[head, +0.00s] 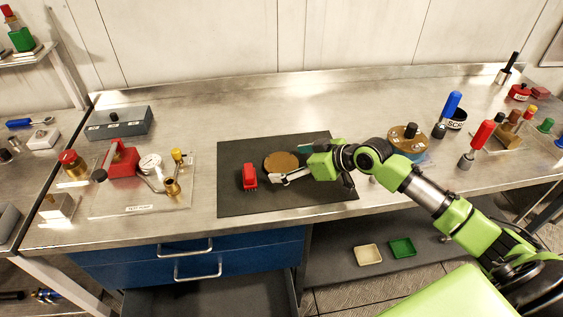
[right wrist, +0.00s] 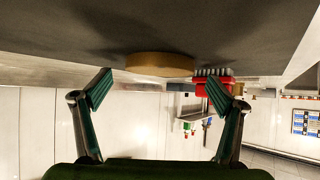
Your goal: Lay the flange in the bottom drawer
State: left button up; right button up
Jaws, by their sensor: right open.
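The flange appears to be the flat brass-brown disc (head: 282,161) lying on the dark mat (head: 237,200). In the right wrist view the disc (right wrist: 160,64) shows edge-on, ahead of and between my open fingers. My right gripper (head: 289,178) is low over the mat, open and empty, just in front of the disc; its fingers also show in the right wrist view (right wrist: 159,92). Under the bench are two closed blue drawer fronts with handles (head: 197,268). Below them a dark, open drawer (head: 205,300) appears pulled out, partly cut off by the frame. My left gripper is not in view.
A red brush (head: 249,177) stands on the mat left of the disc and also shows in the right wrist view (right wrist: 212,84). A test pump (head: 122,160) stands at left.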

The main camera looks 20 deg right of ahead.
jog(key=shift+x, duration=0.85)
jog(key=shift+s+d, duration=0.1)
jog(key=c, duration=2.2)
jog(key=shift+o, duration=0.2)
jog(key=shift+r, duration=0.25)
jog(key=shift+r, duration=0.1)
